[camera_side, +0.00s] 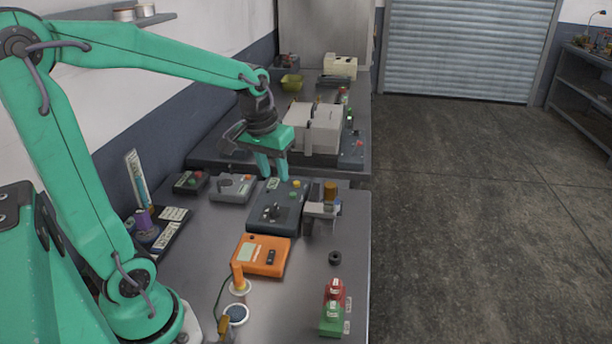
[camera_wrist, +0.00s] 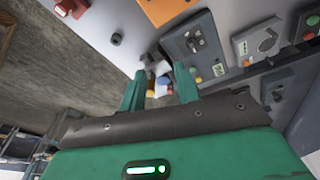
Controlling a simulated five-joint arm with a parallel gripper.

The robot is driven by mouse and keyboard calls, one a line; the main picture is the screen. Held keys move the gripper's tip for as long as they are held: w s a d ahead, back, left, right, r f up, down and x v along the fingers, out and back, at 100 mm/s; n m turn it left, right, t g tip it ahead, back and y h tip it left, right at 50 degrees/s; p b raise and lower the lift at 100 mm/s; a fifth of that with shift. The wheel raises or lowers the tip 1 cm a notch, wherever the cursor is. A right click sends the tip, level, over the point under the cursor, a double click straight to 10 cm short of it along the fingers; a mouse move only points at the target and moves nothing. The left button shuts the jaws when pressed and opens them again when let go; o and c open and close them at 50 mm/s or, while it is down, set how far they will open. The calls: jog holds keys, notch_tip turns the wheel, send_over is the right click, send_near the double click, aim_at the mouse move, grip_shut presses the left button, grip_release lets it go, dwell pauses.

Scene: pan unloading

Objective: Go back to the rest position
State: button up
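My gripper (camera_side: 272,176) is above the far part of the grey table (camera_side: 310,285), over the back edge of a dark grey box with a knob (camera_side: 275,208). Its two green fingers point down and stand apart with nothing held between them. In the wrist view my gripper (camera_wrist: 160,78) shows a clear gap between the fingers. Through that gap a small grey device with a brown cylinder (camera_wrist: 163,80) is visible below. In the side view this device (camera_side: 322,212) stands to the right of the dark box. My gripper appears clear of both, though its exact height is hard to tell.
An orange meter (camera_side: 261,256), a light grey box (camera_side: 232,188) and a soldering stand (camera_side: 236,314) are on the table. Red (camera_side: 335,291) and green (camera_side: 331,322) pieces sit near the front right. A second bench (camera_side: 205,158) with a pale machine (camera_side: 315,128) stands behind. The right floor is clear.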

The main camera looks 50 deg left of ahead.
jog(key=s+d+r+m+t, duration=0.3)
jog(key=s+d+m, duration=0.1)
jog(key=s+d, duration=0.4)
jog(key=shift+s+d+r+m+h, duration=0.2)
jog(key=shift+s+m+h, duration=0.15)
jog(key=shift+s, duration=0.95)
